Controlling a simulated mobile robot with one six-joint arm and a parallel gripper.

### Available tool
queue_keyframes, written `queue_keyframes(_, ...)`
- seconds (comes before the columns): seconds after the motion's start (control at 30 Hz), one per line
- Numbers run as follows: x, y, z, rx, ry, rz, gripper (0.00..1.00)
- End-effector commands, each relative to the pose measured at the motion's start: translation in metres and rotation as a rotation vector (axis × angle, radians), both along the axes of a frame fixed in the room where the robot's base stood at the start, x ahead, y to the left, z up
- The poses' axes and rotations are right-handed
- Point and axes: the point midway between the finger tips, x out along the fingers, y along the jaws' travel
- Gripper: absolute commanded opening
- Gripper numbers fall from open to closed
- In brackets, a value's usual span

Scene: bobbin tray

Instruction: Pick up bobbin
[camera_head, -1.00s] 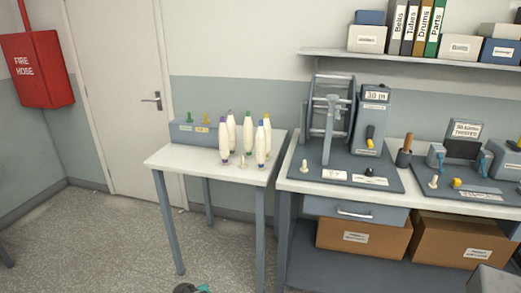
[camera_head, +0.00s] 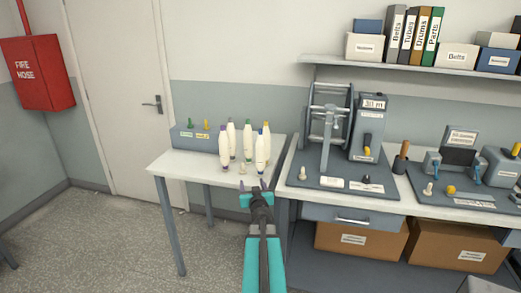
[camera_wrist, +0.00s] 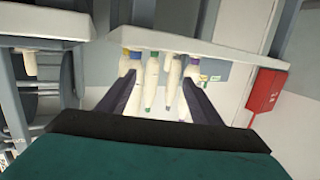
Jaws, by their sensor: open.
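Several cream bobbins stand upright on the small white table (camera_head: 178,166), with differently coloured tips: a purple-tipped bobbin (camera_head: 224,147) at the left, a green-tipped bobbin (camera_head: 248,139) in the middle, and a yellow-tipped bobbin (camera_head: 267,141) at the right. My gripper (camera_head: 256,187) is at the table's front edge, in front of the bobbins. In the wrist view, which shows the scene upside down, my gripper (camera_wrist: 160,80) is open with nothing held. The green-tipped bobbin (camera_wrist: 152,80) shows between its fingers, farther off. Finger parts hide some bobbins partly.
A grey rack (camera_head: 196,139) with green and yellow pegs stands behind the bobbins. The workbench (camera_head: 385,203) to the right carries a winding machine (camera_head: 329,120). The table's left front is clear. A red fire hose box (camera_head: 38,70) hangs at left.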

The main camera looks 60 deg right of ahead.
Motion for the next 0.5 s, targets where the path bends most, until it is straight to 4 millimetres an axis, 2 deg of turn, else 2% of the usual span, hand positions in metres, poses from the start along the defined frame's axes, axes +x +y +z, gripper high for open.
queue_keyframes(0.03, -0.012, -0.013, 0.024, -0.024, -0.021, 0.004, 0.59)
queue_keyframes(0.2, -0.039, -0.036, 0.072, -0.077, -0.068, 0.036, 0.59)
queue_keyframes(0.3, -0.049, -0.042, 0.088, -0.093, -0.081, 0.051, 0.59)
queue_keyframes(0.5, -0.055, -0.045, 0.098, -0.102, -0.089, 0.063, 0.59)
